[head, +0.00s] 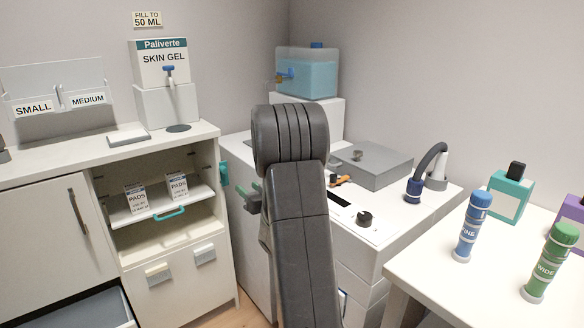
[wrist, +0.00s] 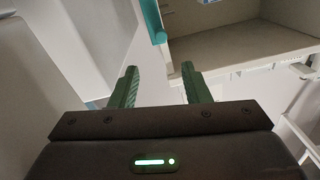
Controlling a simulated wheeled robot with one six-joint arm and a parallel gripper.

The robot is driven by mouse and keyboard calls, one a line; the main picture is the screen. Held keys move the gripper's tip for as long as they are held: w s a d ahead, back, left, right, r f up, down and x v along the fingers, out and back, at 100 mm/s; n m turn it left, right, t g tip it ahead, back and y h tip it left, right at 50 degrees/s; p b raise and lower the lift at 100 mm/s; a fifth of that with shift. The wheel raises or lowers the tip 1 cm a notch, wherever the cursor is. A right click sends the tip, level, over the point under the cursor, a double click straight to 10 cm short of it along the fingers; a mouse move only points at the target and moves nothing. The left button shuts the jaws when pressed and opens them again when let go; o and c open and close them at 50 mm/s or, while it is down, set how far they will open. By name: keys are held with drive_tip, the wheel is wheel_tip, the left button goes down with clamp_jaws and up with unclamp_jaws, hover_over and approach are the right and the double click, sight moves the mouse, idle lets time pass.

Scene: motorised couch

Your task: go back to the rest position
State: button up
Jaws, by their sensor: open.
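My gripper (wrist: 159,72) shows in the wrist view with its two green fingers apart and nothing between them. In the head view, my dark grey arm rises in the middle, and the gripper (head: 250,197) shows to its left. There it is between the cabinet and the white control unit, partly hidden behind the arm. In the wrist view, a pale open compartment (wrist: 235,45) lies beyond the fingertips, with a teal piece (wrist: 153,22) at its left edge. The fingers appear apart from it.
The white cabinet (head: 60,170) stands left, with a pull-out shelf (head: 150,210) holding two pads boxes. The control unit (head: 395,225) is behind and right of the arm, carrying a hose. A right-hand table (head: 430,268) holds a blue tube (head: 470,228) and green tube (head: 550,262).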

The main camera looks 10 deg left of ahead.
sight(224, 173)
drive_tip(key=b+x, duration=0.2)
drive_tip(key=x, duration=1.1)
drive_tip(key=shift+w+a, duration=0.25)
drive_tip(key=shift+a, duration=0.05)
drive_tip(key=shift+d, duration=0.1)
drive_tip(key=p+v, duration=0.2)
drive_tip(key=v, duration=1.1)
drive_tip(key=b+x, duration=0.2)
drive_tip(key=x, duration=1.1)
drive_tip(key=shift+f, duration=0.1)
drive_tip(key=shift+s+a+f+n+b, duration=0.1)
drive_tip(key=shift+a+f+n+b, duration=0.15)
drive_tip(key=shift+b, duration=0.45)
drive_tip(key=shift+s+a+r+n+b, duration=0.2)
drive_tip(key=shift+n+b, duration=0.2)
drive_tip(key=shift+n, duration=0.15)
drive_tip(key=shift+s+a+r+n+b, duration=0.1)
drive_tip(key=shift+s+n+b, duration=0.15)
drive_tip(key=shift+n+b, duration=0.2)
drive_tip(key=shift+d+f, duration=0.1)
